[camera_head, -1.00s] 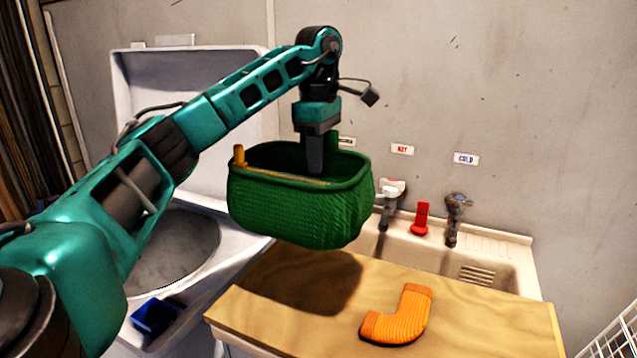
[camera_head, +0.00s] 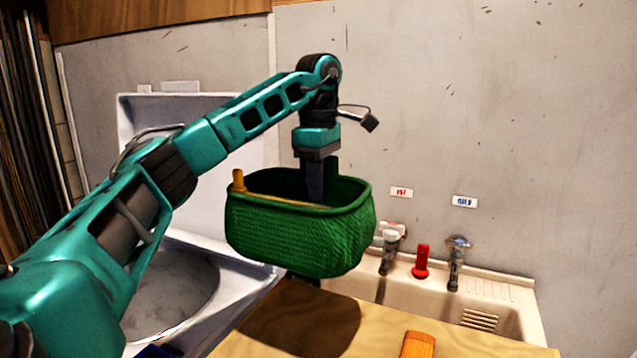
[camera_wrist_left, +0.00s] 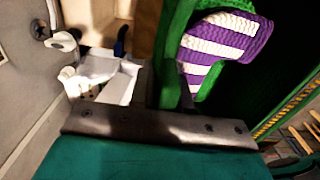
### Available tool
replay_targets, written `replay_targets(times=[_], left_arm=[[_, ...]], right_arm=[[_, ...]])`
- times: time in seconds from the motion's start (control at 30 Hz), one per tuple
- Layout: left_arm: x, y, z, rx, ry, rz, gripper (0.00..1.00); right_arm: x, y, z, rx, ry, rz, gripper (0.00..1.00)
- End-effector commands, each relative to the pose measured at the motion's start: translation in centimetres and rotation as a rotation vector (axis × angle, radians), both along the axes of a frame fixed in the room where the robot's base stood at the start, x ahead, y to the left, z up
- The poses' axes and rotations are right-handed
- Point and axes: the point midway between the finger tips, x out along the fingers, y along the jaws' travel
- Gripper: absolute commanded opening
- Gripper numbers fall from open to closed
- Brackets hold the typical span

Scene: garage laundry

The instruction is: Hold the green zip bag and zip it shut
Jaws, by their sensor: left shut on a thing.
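The green zip bag (camera_head: 300,240) hangs upright in the air above the wooden board, its top open. Its far rim is between the fingers of my left gripper (camera_head: 316,185), which points down and is shut on it. A yellow zip pull (camera_head: 238,181) stands at the left corner of the rim, and a yellowish zip line runs along the near edge. In the left wrist view, a purple and white striped knitted thing (camera_wrist_left: 222,45) shows inside the bag (camera_wrist_left: 180,45). My right gripper is not in view.
An orange knitted thing (camera_head: 418,346) lies on the wooden board (camera_head: 385,335), cut off by the picture's bottom edge. Behind are a sink (camera_head: 500,290) with taps (camera_head: 457,262) and a red object (camera_head: 422,262). An open washer (camera_head: 240,262) stands at left.

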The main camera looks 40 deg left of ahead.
Motion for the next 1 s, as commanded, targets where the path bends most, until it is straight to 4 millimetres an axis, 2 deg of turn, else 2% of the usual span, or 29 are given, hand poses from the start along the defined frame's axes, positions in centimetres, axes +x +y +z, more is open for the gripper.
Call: replay_targets(times=[1.0], left_arm=[[0.0,0.0,-3.1,-0.001,-0.001,0.001,0.0]], right_arm=[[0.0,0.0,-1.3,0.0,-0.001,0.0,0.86]])
